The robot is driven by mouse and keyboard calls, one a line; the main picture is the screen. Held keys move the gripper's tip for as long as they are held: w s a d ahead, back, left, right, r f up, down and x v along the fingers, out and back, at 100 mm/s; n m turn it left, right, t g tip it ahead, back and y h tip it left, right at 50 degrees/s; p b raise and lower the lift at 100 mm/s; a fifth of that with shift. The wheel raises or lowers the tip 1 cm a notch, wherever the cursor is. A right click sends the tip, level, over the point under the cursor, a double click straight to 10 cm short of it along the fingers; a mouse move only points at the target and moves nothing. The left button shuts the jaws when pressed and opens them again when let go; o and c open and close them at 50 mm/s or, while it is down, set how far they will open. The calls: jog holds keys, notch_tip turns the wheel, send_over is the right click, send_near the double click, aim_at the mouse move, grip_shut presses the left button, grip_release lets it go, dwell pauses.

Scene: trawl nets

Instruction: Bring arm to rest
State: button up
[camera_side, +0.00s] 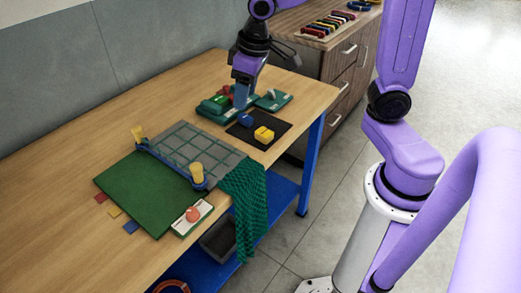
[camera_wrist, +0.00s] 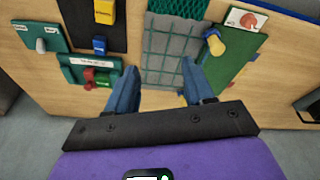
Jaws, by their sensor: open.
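My gripper (camera_side: 243,92) hangs over the back right part of the wooden workbench (camera_side: 90,155), fingers pointing down. In the wrist view its two blue fingers (camera_wrist: 160,84) stand wide apart with nothing between them. It is close to the green fixtures (camera_side: 215,105) in the side view, but I cannot tell the exact height above them. The fixtures carry red and green parts and are partly hidden behind the fingers. In the wrist view the grey grid panel (camera_wrist: 172,48) lies beyond the gap between the fingers.
A black mat (camera_side: 277,140) holds a yellow block (camera_side: 264,134) and a blue block (camera_side: 245,119). Green netting (camera_side: 245,195) hangs over the bench's front edge. A drawer cabinet (camera_side: 340,65) stands behind.

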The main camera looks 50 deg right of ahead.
jog(key=s+f+n+g, duration=0.2)
jog(key=s+n, duration=0.6)
jog(key=s, duration=1.3)
jog(key=shift+s+d+f+n, duration=0.25)
jog(key=shift+d+f+n, duration=0.1)
jog(key=shift+f, duration=0.4)
